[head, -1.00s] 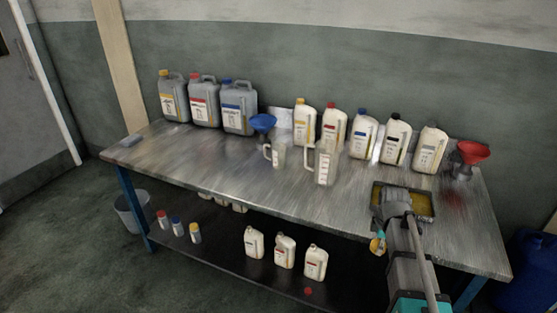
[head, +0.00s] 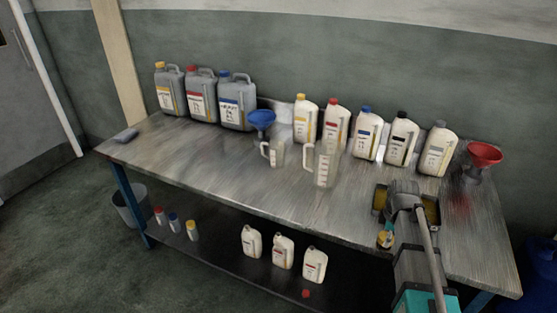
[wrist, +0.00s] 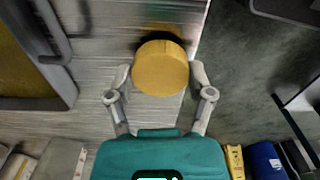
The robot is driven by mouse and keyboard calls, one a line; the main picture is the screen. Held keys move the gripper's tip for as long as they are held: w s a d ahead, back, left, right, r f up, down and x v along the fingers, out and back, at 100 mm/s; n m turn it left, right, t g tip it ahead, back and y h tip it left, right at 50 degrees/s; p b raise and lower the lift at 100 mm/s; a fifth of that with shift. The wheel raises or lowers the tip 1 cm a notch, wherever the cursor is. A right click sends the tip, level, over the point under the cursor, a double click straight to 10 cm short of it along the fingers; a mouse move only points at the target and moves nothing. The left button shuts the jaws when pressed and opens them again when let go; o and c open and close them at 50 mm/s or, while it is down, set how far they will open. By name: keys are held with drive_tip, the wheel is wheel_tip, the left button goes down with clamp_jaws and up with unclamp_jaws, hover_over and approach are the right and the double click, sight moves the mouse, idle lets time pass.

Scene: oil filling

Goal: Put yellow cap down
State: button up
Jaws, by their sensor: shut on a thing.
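My gripper (wrist: 160,76) is shut on the yellow cap (wrist: 160,70), with one finger on each side of it. In the wrist view the cap is a round yellow disc, and a dark shadow lies on the metal table just beyond it. The table's edge runs close by on the right. In the head view the cap (head: 385,240) is small and shows at the front edge of the metal table (head: 290,205), in front of the tray. I cannot tell whether the cap touches the table.
A dark tray with yellow contents (head: 432,211) is partly hidden behind my arm. A red funnel (head: 484,154) stands at the back right. White bottles (head: 403,140), clear jugs (head: 322,165) and a blue funnel (head: 261,120) stand further left. The front middle of the table is clear.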

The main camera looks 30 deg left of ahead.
drive_tip(key=shift+w, duration=0.15)
drive_tip(key=shift+a, duration=0.35)
idle(0.4)
